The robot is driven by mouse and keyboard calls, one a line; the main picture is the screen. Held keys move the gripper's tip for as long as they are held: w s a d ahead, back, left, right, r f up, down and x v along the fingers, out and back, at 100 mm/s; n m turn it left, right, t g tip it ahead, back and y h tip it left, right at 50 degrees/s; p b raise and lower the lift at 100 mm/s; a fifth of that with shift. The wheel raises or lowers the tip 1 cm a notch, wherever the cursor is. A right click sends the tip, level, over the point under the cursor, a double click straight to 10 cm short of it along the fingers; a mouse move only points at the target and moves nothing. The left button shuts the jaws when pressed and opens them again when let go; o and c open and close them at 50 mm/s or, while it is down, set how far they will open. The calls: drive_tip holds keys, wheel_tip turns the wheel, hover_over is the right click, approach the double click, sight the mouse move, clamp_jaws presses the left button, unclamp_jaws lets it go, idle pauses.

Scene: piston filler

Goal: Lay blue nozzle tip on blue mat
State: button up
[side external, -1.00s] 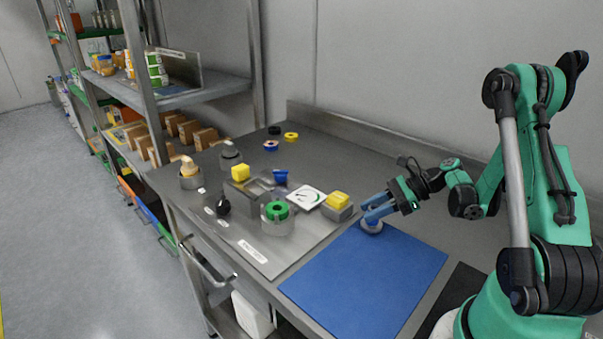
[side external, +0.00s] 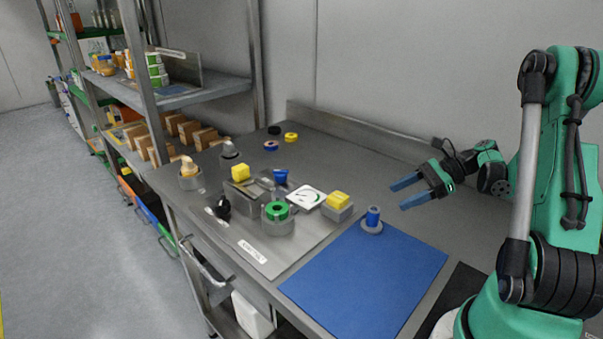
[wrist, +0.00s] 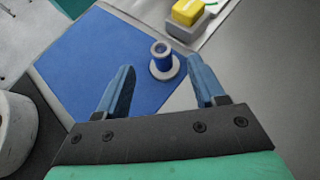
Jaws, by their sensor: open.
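The blue nozzle tip (side external: 373,215) is a small blue cylinder standing upright in a pale grey ring-shaped base (side external: 372,227). The base sits at the far corner of the blue mat (side external: 365,275); I cannot tell how much of it rests on the mat. In the wrist view the nozzle tip (wrist: 161,51) shows a pale top rim, with the mat (wrist: 85,60) to its left. My gripper (side external: 397,193) is open and empty, to the right of the nozzle tip and apart from it. Its two blue fingers also show in the wrist view (wrist: 160,88).
A grey plate carries a green ring (side external: 277,211), a white dial (side external: 306,197), a blue funnel-like part (side external: 280,177) and a yellow block (side external: 240,172). Another yellow block (side external: 338,200) sits on a grey block beside the mat. The mat's middle is clear.

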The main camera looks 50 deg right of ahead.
drive_tip(key=w+a+r+n+h, duration=0.1)
drive_tip(key=a+r+n+h, duration=0.3)
drive_tip(key=a+n, duration=0.5)
drive_tip(key=w+a+r+n+g+h, duration=0.1)
drive_tip(key=w+a+r+n+h, duration=0.1)
drive_tip(key=a+n, duration=0.8)
drive_tip(key=r+n+h, duration=0.1)
drive_tip(key=n+h, duration=0.1)
drive_tip(key=n, duration=0.5)
drive_tip(key=shift+w+r+n, duration=0.2)
drive_tip(key=shift+r+n, duration=0.15)
drive_tip(key=shift+n, duration=0.05)
